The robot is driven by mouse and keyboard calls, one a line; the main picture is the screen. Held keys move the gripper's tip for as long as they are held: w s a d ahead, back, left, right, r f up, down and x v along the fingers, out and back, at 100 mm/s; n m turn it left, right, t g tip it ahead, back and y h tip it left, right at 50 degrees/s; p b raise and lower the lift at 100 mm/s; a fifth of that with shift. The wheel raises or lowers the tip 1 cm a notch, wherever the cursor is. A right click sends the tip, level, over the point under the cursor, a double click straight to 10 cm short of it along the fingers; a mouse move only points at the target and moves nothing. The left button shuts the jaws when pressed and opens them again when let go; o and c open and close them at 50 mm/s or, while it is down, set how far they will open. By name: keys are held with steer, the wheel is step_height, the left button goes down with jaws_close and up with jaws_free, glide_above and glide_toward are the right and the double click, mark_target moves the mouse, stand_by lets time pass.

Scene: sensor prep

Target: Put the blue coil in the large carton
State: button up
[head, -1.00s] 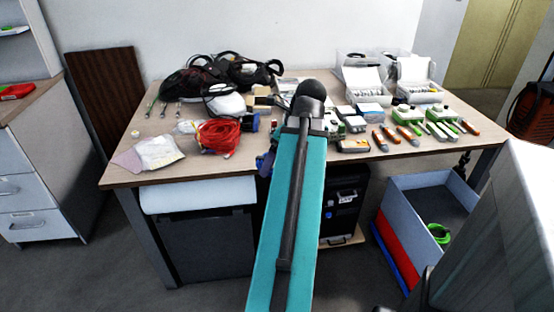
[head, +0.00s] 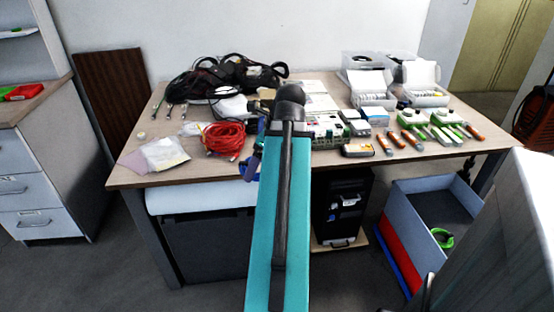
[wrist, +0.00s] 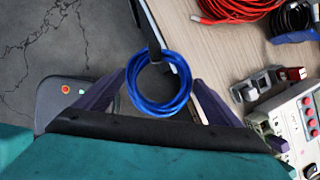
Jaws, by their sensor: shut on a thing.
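The blue coil (wrist: 160,107) is a ring of thin cable, seen between the two purple fingers of my gripper (wrist: 157,82) in the wrist view. My gripper is shut on it. In the head view the blue coil (head: 249,176) shows just left of my arm, by the table's front edge, with my gripper (head: 257,156) partly hidden by the arm. The large carton (head: 405,222) is an open blue-grey box with a red lower side. It stands on the floor to the right, well apart from my gripper. A green coil (head: 441,240) lies inside it.
The table (head: 200,176) carries a red cable bundle (head: 226,138), black cables (head: 215,76), devices and several hand tools. A black computer case (head: 340,208) stands under the table, left of the carton. A pale cabinet-like block (head: 495,240) is close at the right.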

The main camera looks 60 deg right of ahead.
steer(key=w+a+f+n+g+y+p, duration=0.1)
steer(key=w+a+f+n+p, duration=0.2)
steer(key=w+a, duration=0.8)
steer(key=w+a+n+y+p, duration=0.25)
steer(key=w+a+n, duration=0.25)
steer(key=w+a, duration=0.5)
steer(key=w+a+f+n+g+p, duration=0.1)
steer(key=w+a+f+n+g, duration=0.1)
steer(key=a+n, duration=0.3)
steer(key=w+a+f+n+g+p, duration=0.2)
steer(key=a+n, duration=0.4)
steer(key=a, duration=0.5)
steer(key=w+a+f+n+g+p, duration=0.2)
steer(key=w+a+f+n, duration=0.2)
steer(key=a, duration=0.5)
steer(key=shift+w+n, duration=0.55)
steer(key=shift+n, duration=0.65)
steer(key=shift+s+f, duration=0.1)
steer(key=shift+s, duration=0.1)
